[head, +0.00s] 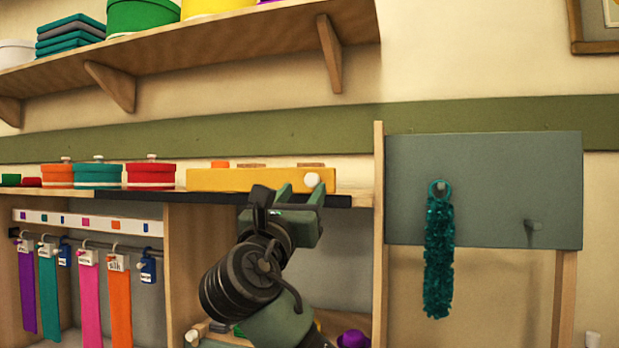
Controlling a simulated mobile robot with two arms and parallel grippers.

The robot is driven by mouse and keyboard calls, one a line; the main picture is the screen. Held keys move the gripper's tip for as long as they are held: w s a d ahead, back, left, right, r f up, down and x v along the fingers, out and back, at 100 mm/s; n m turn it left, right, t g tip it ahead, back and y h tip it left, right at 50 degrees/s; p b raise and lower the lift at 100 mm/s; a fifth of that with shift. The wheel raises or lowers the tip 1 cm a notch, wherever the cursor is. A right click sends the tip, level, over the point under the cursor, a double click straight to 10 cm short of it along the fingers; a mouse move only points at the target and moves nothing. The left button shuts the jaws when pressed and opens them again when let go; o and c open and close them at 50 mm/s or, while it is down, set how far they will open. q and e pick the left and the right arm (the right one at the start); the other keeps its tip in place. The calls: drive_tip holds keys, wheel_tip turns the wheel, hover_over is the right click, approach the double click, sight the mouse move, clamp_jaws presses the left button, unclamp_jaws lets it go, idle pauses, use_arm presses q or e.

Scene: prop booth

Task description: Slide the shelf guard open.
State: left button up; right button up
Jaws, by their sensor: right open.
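The shelf guard appears as a long yellow bar (225,180) along the front of the lower shelf. A round white knob (312,180) sits near its right end. Orange and brown tops of things show just above the bar; the rest of them is hidden behind it. My right gripper (300,190) is raised in front of the guard's right part, with its fingers apart. Its fingertips are close to the knob, which shows just above the right finger. I cannot tell whether they touch. My left gripper is out of view.
Round boxes in orange (58,176), teal (97,176) and red (151,175) stand left of the guard. A wooden post (378,240) and a grey pegboard (490,185) with a teal garland (439,250) stand right. Ribbons hang below left. An upper shelf (220,45) overhangs.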

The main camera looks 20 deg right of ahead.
sight(311, 181)
drive_tip(key=p+x, duration=0.2)
drive_tip(key=x, duration=0.3)
drive_tip(key=shift+w+d, duration=0.1)
drive_tip(key=shift+w, duration=0.1)
clamp_jaws()
idle(1.2)
